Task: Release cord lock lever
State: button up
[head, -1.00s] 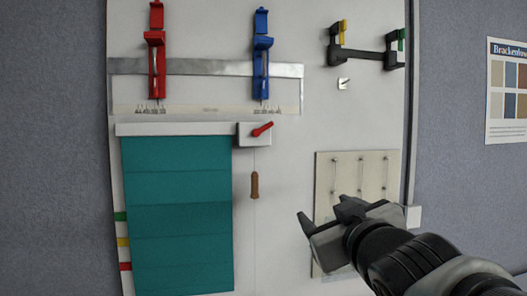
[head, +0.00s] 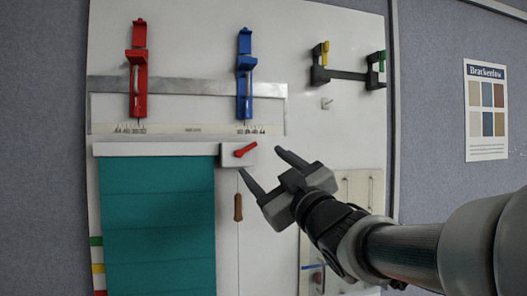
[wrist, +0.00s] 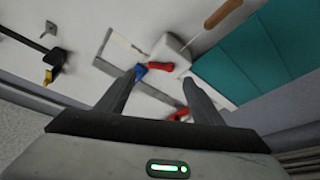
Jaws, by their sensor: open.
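The red cord lock lever (head: 245,149) sits on a small white block (head: 232,160) at the right end of the blind's headrail. It slants up to the right. In the wrist view the red lever (wrist: 159,66) shows between and beyond my fingertips. My gripper (head: 262,161) is open and empty, its fingers pointing up-left toward the lever, apart from it as far as I can tell. A brown cord pull (head: 238,207) hangs on a thin cord below the block, left of my gripper. The teal blind (head: 158,225) hangs from the headrail (head: 150,149).
Red (head: 137,85) and blue (head: 244,85) clamp-like fixtures stand above on a metal rail. A black bar with yellow and green parts (head: 347,74) is at upper right. A panel (head: 357,190) lies partly behind my arm.

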aim_at(248, 150)
jog(key=p+x, duration=0.1)
jog(key=x, duration=0.5)
jog(key=shift+w+a+r, duration=0.15)
jog(key=shift+w, duration=0.2)
